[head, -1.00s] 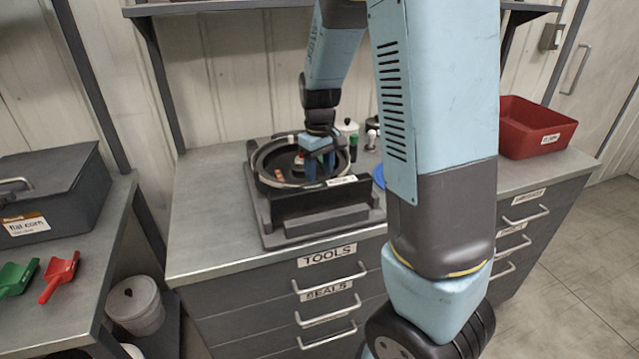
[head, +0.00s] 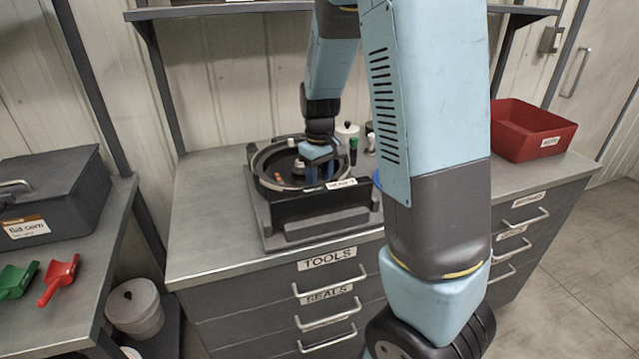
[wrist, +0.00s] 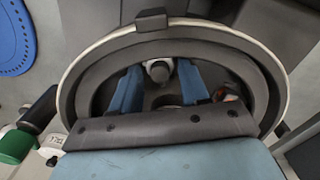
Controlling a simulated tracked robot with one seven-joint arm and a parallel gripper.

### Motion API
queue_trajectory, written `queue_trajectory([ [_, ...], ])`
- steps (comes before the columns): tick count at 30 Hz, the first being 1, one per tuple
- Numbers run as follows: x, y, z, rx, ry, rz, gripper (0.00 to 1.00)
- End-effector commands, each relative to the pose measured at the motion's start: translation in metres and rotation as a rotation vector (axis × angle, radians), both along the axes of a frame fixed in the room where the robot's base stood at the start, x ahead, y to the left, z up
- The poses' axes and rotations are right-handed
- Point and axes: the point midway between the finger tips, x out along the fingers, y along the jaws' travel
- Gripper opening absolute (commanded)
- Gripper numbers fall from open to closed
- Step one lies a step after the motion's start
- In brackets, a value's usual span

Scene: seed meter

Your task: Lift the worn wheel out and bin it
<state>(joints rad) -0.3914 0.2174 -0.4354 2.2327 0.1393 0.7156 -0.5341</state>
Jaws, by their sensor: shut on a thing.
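The seed meter's round housing (head: 257,178) with a pale rim sits on a dark stand on the middle bench. Its rim also fills the wrist view (wrist: 272,62). The worn wheel (wrist: 150,98) seems to be the dark disc inside the rim, largely covered by my gripper. My gripper (head: 319,178) points down inside the rim. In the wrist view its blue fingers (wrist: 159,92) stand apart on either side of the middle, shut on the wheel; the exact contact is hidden. A pale round knob (wrist: 158,70) shows between the fingers. A red open bin (head: 530,132) stands at right.
A blue disc with holes (wrist: 14,38) lies beside the housing. A grey lidded box (head: 60,190) and red scoop (head: 60,278) are on the left bench. Shelf posts rise behind.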

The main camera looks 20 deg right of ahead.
Motion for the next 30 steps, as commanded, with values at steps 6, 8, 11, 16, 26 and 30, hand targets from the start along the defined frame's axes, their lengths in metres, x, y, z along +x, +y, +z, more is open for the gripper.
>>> queue_trajectory([
  [6,0.000,0.000,0.012,0.000,-0.001,0.001,0.15],
  [8,0.000,0.000,0.020,0.001,-0.003,0.001,0.15],
  [11,-0.003,0.000,0.036,0.001,-0.003,0.001,0.15],
  [16,-0.024,0.000,0.059,0.002,-0.003,0.001,0.15],
  [26,-0.072,-0.001,0.101,0.001,-0.003,0.000,0.15],
  [30,-0.095,0.000,0.111,0.001,-0.003,0.000,0.15],
])
